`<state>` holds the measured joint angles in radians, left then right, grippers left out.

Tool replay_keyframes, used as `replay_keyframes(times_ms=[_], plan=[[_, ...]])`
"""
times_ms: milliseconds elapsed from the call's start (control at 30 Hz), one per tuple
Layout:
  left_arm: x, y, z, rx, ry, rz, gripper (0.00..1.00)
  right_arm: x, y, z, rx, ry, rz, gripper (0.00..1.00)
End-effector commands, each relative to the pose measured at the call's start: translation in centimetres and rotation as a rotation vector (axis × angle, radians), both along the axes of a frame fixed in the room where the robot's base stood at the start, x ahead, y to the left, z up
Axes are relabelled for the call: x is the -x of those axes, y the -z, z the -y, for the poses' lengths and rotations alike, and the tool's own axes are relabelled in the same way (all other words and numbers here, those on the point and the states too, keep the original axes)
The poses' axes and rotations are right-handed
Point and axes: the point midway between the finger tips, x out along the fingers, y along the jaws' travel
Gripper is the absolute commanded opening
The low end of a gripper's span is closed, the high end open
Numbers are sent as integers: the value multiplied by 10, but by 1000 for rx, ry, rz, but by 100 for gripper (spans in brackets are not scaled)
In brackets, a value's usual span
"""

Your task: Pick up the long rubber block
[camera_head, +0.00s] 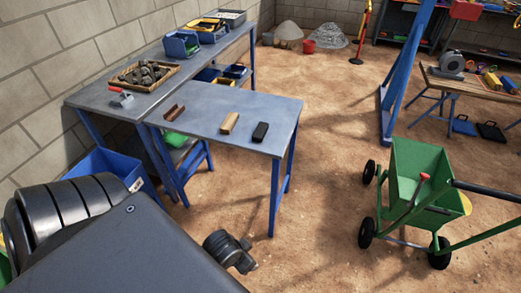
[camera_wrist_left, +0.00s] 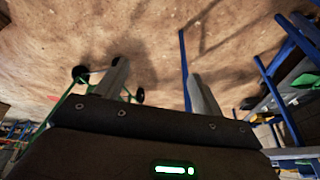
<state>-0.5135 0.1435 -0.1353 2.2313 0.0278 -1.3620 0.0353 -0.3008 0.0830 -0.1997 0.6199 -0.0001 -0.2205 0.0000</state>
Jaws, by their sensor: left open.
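A short black block (camera_head: 260,132), which looks like the rubber one, lies on the grey top of the near table (camera_head: 215,108), close to its right end. A tan block (camera_head: 229,122) lies to its left, and a reddish-brown angled piece (camera_head: 174,113) lies further left. My left gripper (camera_wrist_left: 158,84) is open and empty in the left wrist view, with sandy floor beyond its two fingers. Its fingertips do not show clearly in the head view, where my dark arm fills the lower left. The black block cannot be made out in the wrist view. My right gripper is not in view.
A longer bench behind holds a tray of stones (camera_head: 145,74) and blue bins (camera_head: 182,44). A blue crate (camera_head: 102,166) stands at the left. A green wheeled cart (camera_head: 418,177) stands right of the table, with open sandy floor between.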

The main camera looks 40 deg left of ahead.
Motion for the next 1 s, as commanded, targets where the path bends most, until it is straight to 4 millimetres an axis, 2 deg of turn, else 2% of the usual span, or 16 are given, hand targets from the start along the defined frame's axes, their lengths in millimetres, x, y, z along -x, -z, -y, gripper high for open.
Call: replay_keyframes(times_ms=[33,67,200,367,567,700,833,1000], plan=[[-19,-19,-9,-4,-25,64,68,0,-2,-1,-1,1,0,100],[-32,-24,-15,-4,-47,100,68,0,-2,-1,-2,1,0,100],[-89,-29,-43,-5,-141,261,68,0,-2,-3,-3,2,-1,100],[-152,-34,-82,-12,-231,439,68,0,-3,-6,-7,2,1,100],[-229,-54,-148,-35,-330,694,68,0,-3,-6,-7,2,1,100],[-275,-83,-201,-57,-379,885,68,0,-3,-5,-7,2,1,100],[-297,-105,-231,-68,-397,999,68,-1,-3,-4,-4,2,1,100],[-303,-112,-239,-70,-400,1037,68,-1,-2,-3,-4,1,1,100]])
